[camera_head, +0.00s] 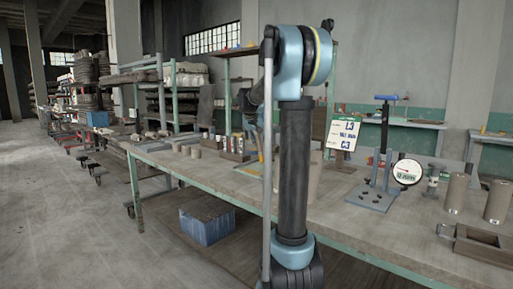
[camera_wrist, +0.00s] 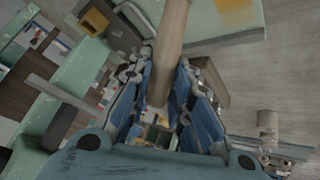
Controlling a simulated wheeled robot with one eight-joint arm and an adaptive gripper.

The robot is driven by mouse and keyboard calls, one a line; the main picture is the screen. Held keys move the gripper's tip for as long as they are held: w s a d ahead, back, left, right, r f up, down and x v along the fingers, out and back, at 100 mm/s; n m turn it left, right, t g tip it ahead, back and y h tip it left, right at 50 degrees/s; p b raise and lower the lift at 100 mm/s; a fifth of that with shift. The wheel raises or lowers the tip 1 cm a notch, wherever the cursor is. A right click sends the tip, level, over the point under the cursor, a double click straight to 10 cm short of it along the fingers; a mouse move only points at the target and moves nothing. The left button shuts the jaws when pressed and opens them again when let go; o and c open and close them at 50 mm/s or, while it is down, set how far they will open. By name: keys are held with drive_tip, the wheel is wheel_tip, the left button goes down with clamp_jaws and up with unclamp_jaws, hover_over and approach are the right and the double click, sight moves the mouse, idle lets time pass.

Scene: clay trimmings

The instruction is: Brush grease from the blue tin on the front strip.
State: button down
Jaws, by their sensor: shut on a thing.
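In the wrist view my gripper (camera_wrist: 158,92) has its blue fingers on both sides of a pale brown round wooden rod (camera_wrist: 172,35). It is shut on this rod, which looks like a handle. The rod runs up out of the top of the picture, and no bristles show. In the head view my upright arm hides the gripper and part of the bench behind it. I cannot pick out a blue tin or grease for sure in either view. Several small upright tins or jars (camera_head: 227,143) stand on the bench just left of my arm, too small to tell apart.
The long workbench (camera_head: 330,212) has a bare front area. A card sign (camera_head: 342,134), a stand with a blue handle (camera_head: 380,190), a round dial (camera_head: 407,172), clay cylinders (camera_head: 456,192) and an open box (camera_head: 480,243) are on its right part. A blue crate (camera_head: 206,226) sits underneath.

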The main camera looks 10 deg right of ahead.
drive_tip(key=shift+r, duration=1.45)
